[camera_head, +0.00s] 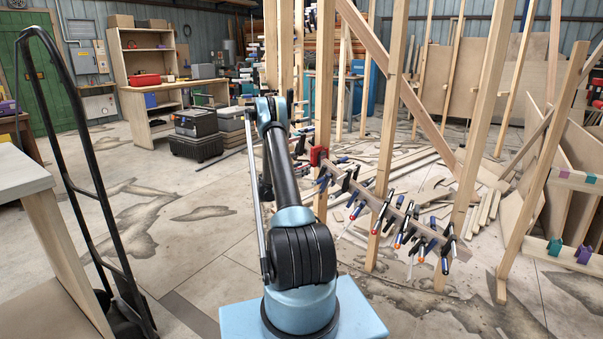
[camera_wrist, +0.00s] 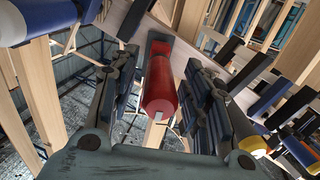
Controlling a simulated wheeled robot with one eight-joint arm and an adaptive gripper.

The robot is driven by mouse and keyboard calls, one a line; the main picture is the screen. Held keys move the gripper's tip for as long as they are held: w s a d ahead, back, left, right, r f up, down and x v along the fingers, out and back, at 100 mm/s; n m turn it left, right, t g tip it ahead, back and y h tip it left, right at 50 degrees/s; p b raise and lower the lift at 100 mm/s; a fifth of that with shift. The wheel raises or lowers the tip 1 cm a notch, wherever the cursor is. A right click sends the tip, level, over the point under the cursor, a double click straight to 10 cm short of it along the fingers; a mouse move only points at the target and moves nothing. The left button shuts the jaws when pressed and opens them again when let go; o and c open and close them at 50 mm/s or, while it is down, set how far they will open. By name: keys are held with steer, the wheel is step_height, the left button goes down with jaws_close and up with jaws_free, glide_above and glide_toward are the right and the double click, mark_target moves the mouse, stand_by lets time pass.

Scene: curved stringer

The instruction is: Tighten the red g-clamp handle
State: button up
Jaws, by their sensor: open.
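In the wrist view, the red g-clamp part (camera_wrist: 159,88), a rounded red body with a dark square end, sits between the two fingers of my gripper (camera_wrist: 162,75). The fingers are apart on either side of it, and a gap shows on each side. In the head view, the red clamp (camera_head: 318,155) is on an upright wooden post at the upper left end of the curved stringer (camera_head: 400,213). My arm hides the gripper in the head view. I cannot tell the handle clearly from the rest of the clamp.
Several blue, black and orange-tipped clamps (camera_head: 404,236) line the stringer. A yellow-ended clamp handle (camera_wrist: 252,146) is close to my right finger in the wrist view. Wooden posts (camera_head: 388,130) stand around the stringer. A black hand truck (camera_head: 75,120) and a workbench (camera_head: 22,178) are at left.

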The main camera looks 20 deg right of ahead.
steer(key=v, duration=1.1)
steer(key=shift+a, duration=0.35)
steer(key=shift+s, duration=0.2)
steer(key=v, duration=0.2)
steer(key=shift+a, duration=0.3)
